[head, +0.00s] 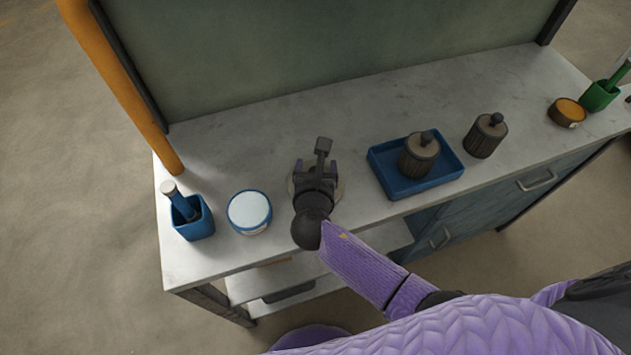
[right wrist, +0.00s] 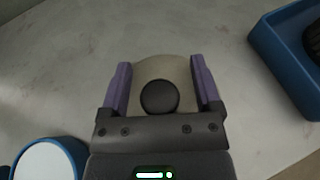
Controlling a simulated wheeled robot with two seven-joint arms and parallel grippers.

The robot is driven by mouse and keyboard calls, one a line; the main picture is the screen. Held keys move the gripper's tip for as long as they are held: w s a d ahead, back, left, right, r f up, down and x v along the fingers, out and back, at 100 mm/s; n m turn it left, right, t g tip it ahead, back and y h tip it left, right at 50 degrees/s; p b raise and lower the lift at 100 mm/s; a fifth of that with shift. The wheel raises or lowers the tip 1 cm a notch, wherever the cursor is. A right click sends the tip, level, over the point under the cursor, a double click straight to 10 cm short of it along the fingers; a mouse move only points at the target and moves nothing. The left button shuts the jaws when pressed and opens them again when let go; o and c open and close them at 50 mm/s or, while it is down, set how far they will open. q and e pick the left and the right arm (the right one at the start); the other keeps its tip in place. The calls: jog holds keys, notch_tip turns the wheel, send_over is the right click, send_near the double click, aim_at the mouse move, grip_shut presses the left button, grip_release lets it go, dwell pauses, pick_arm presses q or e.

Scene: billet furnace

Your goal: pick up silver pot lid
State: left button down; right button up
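The silver pot lid (right wrist: 165,69) lies on the pale worktop, a round greyish-beige disc with a dark round knob (right wrist: 159,97). In the head view only a little of the lid's rim (head: 341,188) shows, as my right gripper (head: 316,168) covers most of it. In the right wrist view my right gripper (right wrist: 160,64) is open, with one purple finger on each side of the knob. The fingers look apart from the knob. My left gripper is not in view.
Left of the lid stand a blue-rimmed white-topped tin (head: 249,211) and a blue holder (head: 197,222) with a tool. Right are a blue tray (head: 386,176) bearing a ribbed dark canister (head: 418,158), another canister (head: 484,138), an orange-topped tin (head: 567,112) and a green holder (head: 598,96).

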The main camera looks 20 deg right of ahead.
grip_shut()
